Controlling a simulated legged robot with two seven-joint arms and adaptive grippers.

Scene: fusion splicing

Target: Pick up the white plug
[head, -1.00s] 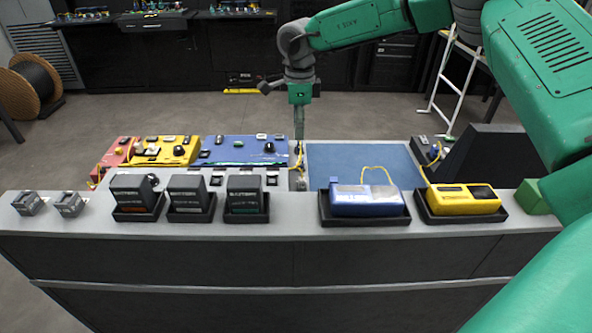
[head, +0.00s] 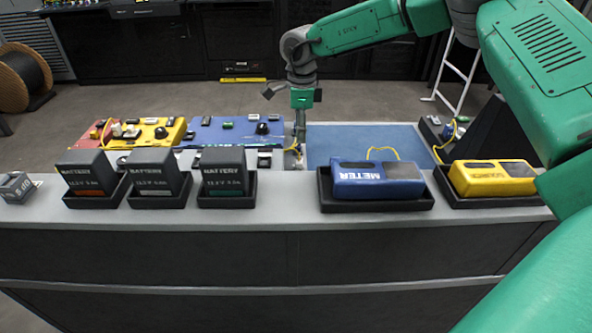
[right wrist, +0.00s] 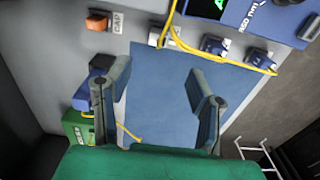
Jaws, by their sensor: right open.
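A small whitish plug (right wrist: 155,38) at the end of a yellow cable sits by the upper edge of the blue mat in the right wrist view. In the head view, a small pale piece (head: 299,163) beside the mat's left edge seems to be the same plug, but it is too small to be sure. My right gripper (head: 300,138) points down above that spot. In the right wrist view it (right wrist: 158,75) is open, with its fingers apart and nothing between them; the plug lies beyond the fingertips. My left gripper is not in view.
A blue meter (head: 375,180) and a yellow device (head: 490,178) stand in black trays at the near edge. Several batteries (head: 152,172) stand left of them. Yellow (head: 150,133) and blue (head: 235,130) panels lie behind.

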